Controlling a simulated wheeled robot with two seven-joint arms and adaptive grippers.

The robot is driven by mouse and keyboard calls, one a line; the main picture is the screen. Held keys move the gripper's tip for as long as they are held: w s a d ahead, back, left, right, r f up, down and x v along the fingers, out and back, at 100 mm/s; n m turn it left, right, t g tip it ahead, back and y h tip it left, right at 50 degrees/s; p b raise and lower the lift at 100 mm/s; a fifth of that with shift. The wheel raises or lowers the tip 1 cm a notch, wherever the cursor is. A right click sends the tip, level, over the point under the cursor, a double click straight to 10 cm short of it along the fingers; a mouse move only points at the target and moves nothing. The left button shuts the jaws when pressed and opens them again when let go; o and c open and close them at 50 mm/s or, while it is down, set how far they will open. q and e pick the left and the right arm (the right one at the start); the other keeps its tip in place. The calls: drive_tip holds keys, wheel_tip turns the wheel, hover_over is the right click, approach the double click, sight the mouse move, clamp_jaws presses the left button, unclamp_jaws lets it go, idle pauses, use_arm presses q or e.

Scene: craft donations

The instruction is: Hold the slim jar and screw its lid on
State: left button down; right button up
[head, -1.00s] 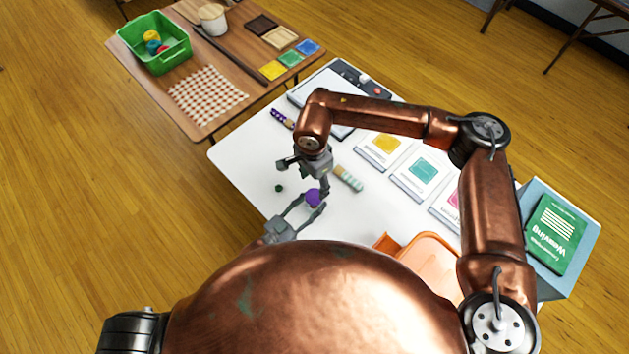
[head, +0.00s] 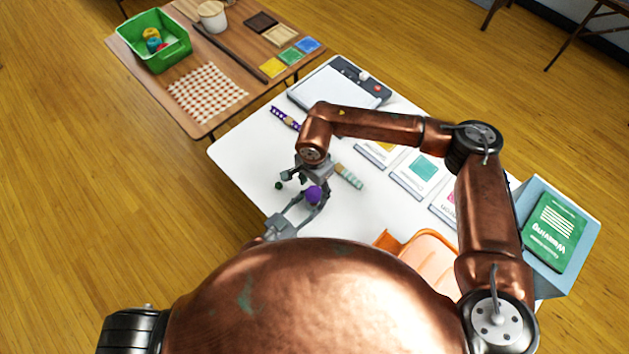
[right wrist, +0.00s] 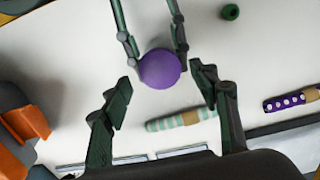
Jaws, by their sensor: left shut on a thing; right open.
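A round purple top (head: 313,194) shows between my grippers; it also shows in the right wrist view (right wrist: 160,72). I see it from above, so I cannot tell whether it is the lid seated on the slim jar; the jar body is hidden beneath it. My left gripper (head: 306,203) is shut on the jar, its fingers on either side of the purple top in the right wrist view (right wrist: 156,46). My right gripper (head: 304,184) is open above it. In the right wrist view its fingers (right wrist: 162,84) stand apart, either side of the purple top.
A small dark green round piece (head: 278,186) lies on the white table (head: 240,160). A pale striped roll (head: 349,177) and a purple dotted roll (head: 284,118) lie nearby. An orange chair (head: 425,250) is at the front edge. Cards lie to the right.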

sight(314, 199)
drive_tip(key=shift+f, duration=1.4)
drive_tip(key=c, duration=1.2)
drive_tip(key=m, duration=1.1)
drive_tip(key=shift+m, duration=0.3)
drive_tip(key=o, duration=1.3)
drive_tip(key=shift+o, duration=0.2)
drive_tip(key=shift+r, duration=0.1)
